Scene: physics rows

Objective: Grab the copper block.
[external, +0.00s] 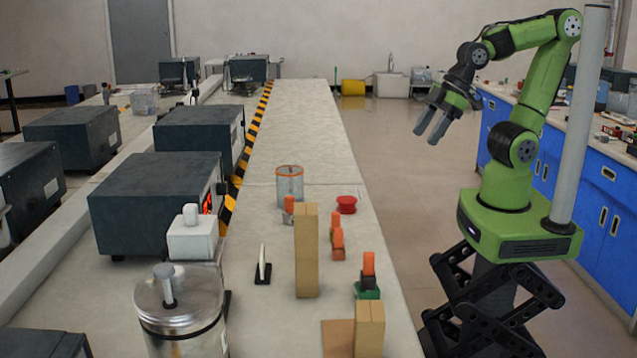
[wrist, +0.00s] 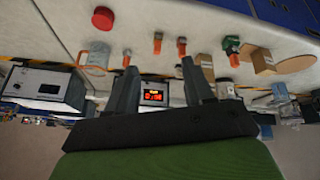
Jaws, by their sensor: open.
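My gripper (external: 429,131) is open and empty, held in the air to the right of the long bench, clear of everything. In the wrist view its two fingers (wrist: 160,66) stand apart with nothing between them. Several small orange-topped pieces stand on the bench. One has a copper-brown base block (external: 338,254) under an orange top (external: 338,238). Just behind it is another orange-brown piece (external: 334,217). I cannot tell for certain which is the copper block. In the wrist view small orange pieces (wrist: 157,43) show beyond the fingers.
Tall tan blocks (external: 306,250) stand left of the orange pieces, with a shorter tan block (external: 369,328) in front. The bench's far end (external: 305,120) is clear.

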